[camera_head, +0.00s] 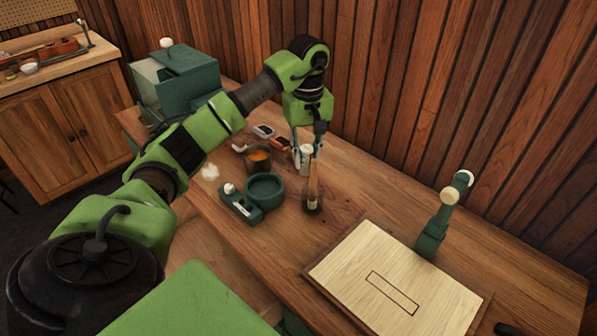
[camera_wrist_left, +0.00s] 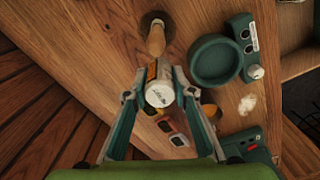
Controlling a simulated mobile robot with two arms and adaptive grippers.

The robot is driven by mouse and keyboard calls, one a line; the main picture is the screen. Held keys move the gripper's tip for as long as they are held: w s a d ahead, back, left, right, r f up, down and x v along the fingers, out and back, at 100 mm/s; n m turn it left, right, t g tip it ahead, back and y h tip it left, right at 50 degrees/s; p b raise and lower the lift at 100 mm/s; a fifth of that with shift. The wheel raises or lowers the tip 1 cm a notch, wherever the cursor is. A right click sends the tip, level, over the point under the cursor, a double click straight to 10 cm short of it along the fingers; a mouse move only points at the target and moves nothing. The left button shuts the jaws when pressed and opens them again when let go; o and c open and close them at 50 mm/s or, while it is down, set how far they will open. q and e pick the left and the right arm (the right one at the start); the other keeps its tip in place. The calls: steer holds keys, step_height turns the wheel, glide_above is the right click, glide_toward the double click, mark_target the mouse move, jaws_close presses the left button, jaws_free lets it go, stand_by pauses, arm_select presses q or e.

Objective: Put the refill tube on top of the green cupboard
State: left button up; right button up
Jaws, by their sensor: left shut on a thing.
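The refill tube, a small white cylinder (camera_head: 306,156), is between the fingers of my left gripper (camera_head: 307,150). In the left wrist view the tube (camera_wrist_left: 160,94) shows its white printed end and an orange and dark band. The left gripper (camera_wrist_left: 160,100) is shut on it, one finger on each side. Whether the tube touches the table cannot be told. The green cupboard (camera_head: 176,85), a dark green box, stands at the table's far left end, partly behind my left arm. A small white-knobbed object shows at its top. My right gripper is not in view.
A wooden-handled brush (camera_head: 313,188) stands close to the gripper. A green round dish (camera_head: 265,188), an orange-filled pot (camera_head: 258,158) and small coloured blocks (camera_head: 264,131) are nearby. A wood-panel wall (camera_head: 400,90) runs behind.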

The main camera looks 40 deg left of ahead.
mark_target(305, 168)
arm_select(q)
steer(key=f+p, duration=0.1)
steer(key=f, duration=0.3)
steer(key=shift+s, duration=0.2)
step_height(305, 168, down, 4)
steer(key=shift+f+p, duration=0.15)
steer(key=shift+p, duration=0.55)
steer(key=shift+f, duration=0.1)
steer(key=o, duration=1.1)
